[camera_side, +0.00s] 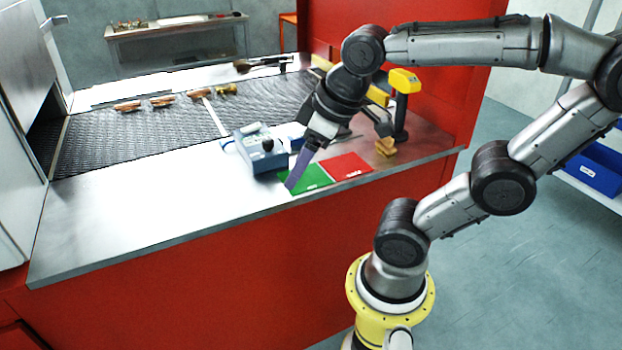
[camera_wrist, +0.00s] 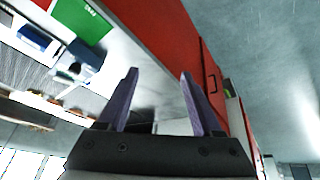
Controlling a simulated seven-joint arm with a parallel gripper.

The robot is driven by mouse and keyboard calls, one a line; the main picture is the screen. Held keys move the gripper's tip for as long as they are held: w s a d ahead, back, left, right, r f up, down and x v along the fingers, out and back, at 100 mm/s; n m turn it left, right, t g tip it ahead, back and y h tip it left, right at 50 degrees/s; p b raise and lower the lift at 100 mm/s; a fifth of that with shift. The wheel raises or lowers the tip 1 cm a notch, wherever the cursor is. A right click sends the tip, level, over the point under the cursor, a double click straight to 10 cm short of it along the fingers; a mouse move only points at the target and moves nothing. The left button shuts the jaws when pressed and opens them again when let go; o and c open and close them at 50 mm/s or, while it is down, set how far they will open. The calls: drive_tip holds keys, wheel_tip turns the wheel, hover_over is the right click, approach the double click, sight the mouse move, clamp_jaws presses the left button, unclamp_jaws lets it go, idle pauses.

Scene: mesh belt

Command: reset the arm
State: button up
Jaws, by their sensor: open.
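My gripper (camera_side: 292,186) points down at a slant over the front part of the metal table in the side view, in front of the green mat's left part. Its purple fingers also show in the wrist view (camera_wrist: 158,74), spread apart with nothing between them. I cannot tell the exact height of the fingertips above the table. The arm is bent over the table from the right.
A green mat (camera_side: 312,178) and red mat (camera_side: 349,166) lie by the front edge. A blue device (camera_side: 264,156) stands close left of my gripper. A yellow-topped scanner (camera_side: 404,82) and wooden blocks (camera_side: 386,147) are right. Brown pieces (camera_side: 162,100) lie on the mesh belt (camera_side: 140,135).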

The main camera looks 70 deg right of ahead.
drive_tip(key=shift+s+a+f+m, duration=0.2)
drive_tip(key=shift+s+a+f, duration=0.15)
drive_tip(key=shift+s+f, duration=0.2)
drive_tip(key=shift+s+a+f+m, duration=0.2)
drive_tip(key=shift+s+a+f, duration=0.2)
drive_tip(key=shift+s, duration=0.25)
